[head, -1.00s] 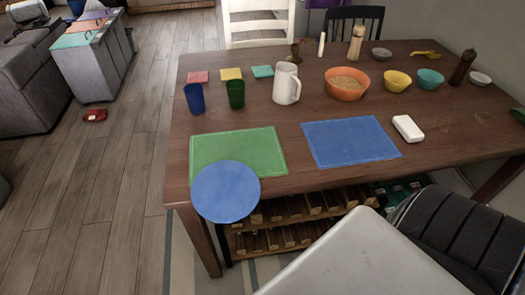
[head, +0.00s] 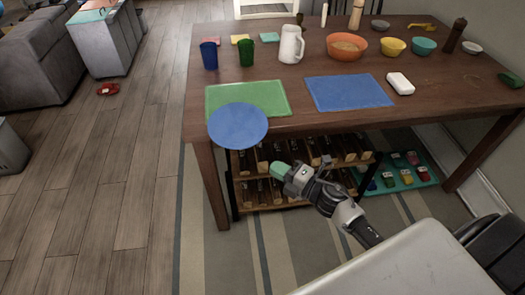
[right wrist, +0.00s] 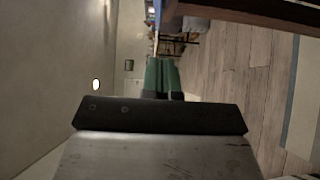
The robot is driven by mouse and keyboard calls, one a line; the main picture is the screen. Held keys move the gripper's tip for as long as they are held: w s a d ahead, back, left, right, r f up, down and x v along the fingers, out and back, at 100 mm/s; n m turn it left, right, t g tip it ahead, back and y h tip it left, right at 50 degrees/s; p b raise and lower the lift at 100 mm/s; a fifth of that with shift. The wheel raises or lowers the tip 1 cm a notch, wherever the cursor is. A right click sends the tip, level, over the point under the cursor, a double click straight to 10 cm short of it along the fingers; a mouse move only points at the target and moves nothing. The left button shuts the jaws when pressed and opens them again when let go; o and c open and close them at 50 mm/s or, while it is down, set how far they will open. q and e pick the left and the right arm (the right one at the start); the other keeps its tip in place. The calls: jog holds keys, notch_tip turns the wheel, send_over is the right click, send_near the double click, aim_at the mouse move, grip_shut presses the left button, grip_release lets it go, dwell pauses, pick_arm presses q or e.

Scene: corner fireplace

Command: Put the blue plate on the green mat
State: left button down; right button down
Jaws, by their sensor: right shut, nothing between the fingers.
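The blue plate (head: 238,126) lies at the front left of the table, in front of the green mat (head: 262,97). It covers part of the mat's front edge and juts out past the table's front edge. The rest of the mat is bare. My right gripper (head: 279,170) is below the table top, in front of the bottle rack, apart from the plate and lower right of it. Its green fingers are together and empty; they also show in the right wrist view (right wrist: 162,76). My left gripper is not in view.
A blue mat (head: 347,92) lies right of the green one, with a white case (head: 400,83) beside it. Blue and green cups (head: 246,54), a white pitcher (head: 291,45) and several bowls stand behind. The rack (head: 300,180) fills space under the table.

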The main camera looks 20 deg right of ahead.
aim_at(259, 141)
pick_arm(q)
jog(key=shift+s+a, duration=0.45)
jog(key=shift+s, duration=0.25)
pick_arm(e)
jog(key=w+a, duration=0.1)
jog(key=w, duration=0.7)
jog(key=shift+a, duration=0.2)
jog(key=w, duration=0.1)
jog(key=w+b, duration=0.1)
jog(key=shift+w+d+f, duration=0.1)
jog(key=shift+w+d, duration=0.2)
jog(key=shift+d, duration=0.05)
jog(key=shift+w+d, duration=0.1)
jog(key=shift+w, duration=0.35)
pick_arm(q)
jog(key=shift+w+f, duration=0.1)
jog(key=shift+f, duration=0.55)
pick_arm(e)
jog(key=shift+s, duration=0.15)
